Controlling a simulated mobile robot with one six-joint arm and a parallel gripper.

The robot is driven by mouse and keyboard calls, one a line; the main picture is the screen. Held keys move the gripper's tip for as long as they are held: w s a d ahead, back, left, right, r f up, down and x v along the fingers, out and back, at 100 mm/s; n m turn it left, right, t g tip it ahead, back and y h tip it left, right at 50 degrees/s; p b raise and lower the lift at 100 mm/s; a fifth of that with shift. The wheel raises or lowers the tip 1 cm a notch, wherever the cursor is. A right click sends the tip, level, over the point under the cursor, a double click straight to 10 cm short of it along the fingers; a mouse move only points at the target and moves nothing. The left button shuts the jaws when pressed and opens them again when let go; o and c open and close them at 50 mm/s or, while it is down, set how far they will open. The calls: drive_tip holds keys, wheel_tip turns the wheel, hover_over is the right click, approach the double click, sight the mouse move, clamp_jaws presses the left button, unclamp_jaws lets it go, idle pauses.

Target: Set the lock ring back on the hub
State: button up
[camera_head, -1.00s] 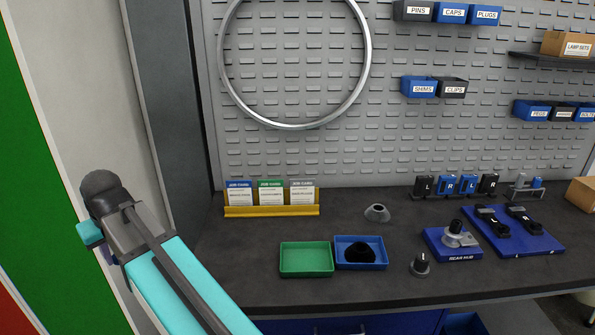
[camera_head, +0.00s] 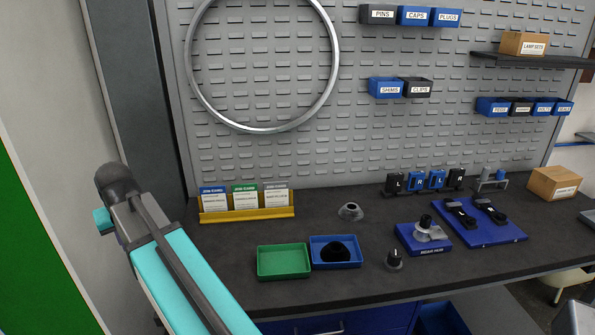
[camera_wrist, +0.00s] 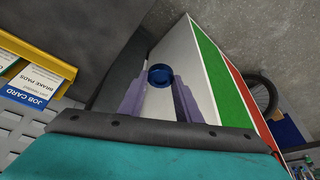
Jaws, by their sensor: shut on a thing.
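In the wrist view my gripper (camera_wrist: 160,88) is shut on a small dark blue ring (camera_wrist: 160,75), held between the fingertips. It looks like the lock ring. The gripper's fingers cannot be made out in the head view, where only my arm shows at the left. On the bench, a blue stand (camera_head: 409,241) bears a grey part with a black upright piece (camera_head: 427,231). This may be the hub; its label is too small to read surely. A grey cone-shaped part (camera_head: 350,211) and a small dark knobbed part (camera_head: 394,260) stand apart on the bench.
A green tray (camera_head: 283,275) is empty. A blue tray (camera_head: 320,262) beside it holds a black round thing (camera_head: 341,250). A yellow card rack (camera_head: 246,214) stands behind them. A blue board (camera_head: 500,231) with black parts lies at the right. The bench's middle has free room.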

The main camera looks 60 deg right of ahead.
drive_tip(key=s+d+r+m+g+h+p, duration=0.1)
drive_tip(key=s+d+m+p, duration=0.4)
drive_tip(key=d, duration=0.8)
drive_tip(key=s+d+r+m+g+h, duration=0.1)
drive_tip(key=s+d+r+m, duration=0.1)
drive_tip(key=s+d, duration=0.9)
drive_tip(key=s+d+r+m+g+h+p, duration=0.1)
drive_tip(key=s+d+m+p, duration=0.25)
drive_tip(key=d, duration=1.25)
drive_tip(key=s+d+r+m+g+p, duration=0.1)
drive_tip(key=s+d+m, duration=0.3)
drive_tip(key=s, duration=0.9)
drive_tip(key=s+d+r+m+g+p, duration=0.1)
drive_tip(key=s+d+m+p, duration=0.2)
drive_tip(key=s+d, duration=0.6)
drive_tip(key=s+d+r+m+g+p, duration=0.1)
drive_tip(key=s+d+m, duration=0.4)
drive_tip(key=s, duration=1.4)
drive_tip(key=shift+s+d+r+g+y+p, duration=0.25)
drive_tip(key=shift+d+g+p, duration=0.25)
drive_tip(key=shift+d+p, duration=0.4)
drive_tip(key=shift+f, duration=0.25)
drive_tip(key=shift+f+b, duration=1.6)
drive_tip(key=shift+f, duration=1.05)
